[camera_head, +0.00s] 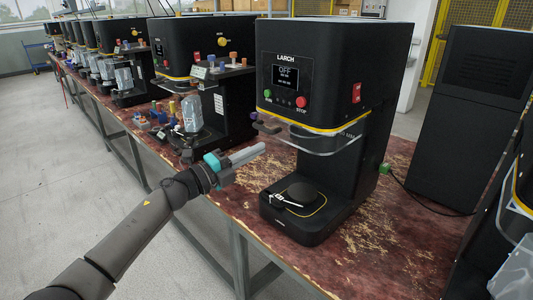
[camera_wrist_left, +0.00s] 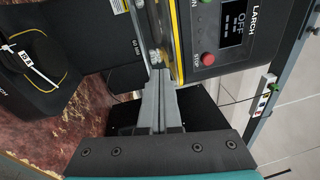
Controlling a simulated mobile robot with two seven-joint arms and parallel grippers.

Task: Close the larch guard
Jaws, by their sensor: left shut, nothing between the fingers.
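The larch seamer (camera_head: 312,65) is a tall black machine with a yellow stripe, labelled LARCH, and its screen reads OFF. Its clear guard (camera_head: 318,142) sticks out forward just under the head, raised, with the space above the base open. My left gripper (camera_head: 263,148) is shut and empty, in front of the machine, close below and left of the guard's front edge. In the left wrist view, the shut fingers (camera_wrist_left: 160,85) point toward the edge under the machine's head; whether they touch the guard I cannot tell. My right gripper is not in view.
A round black plate (camera_head: 302,193) sits on the seamer's base. The worn red bench (camera_head: 375,250) carries more black machines (camera_head: 200,60) to the left, with jars and coloured knobs. A green plug (camera_head: 385,168) and cable are at the machine's right side. A dark cabinet (camera_head: 465,110) stands right.

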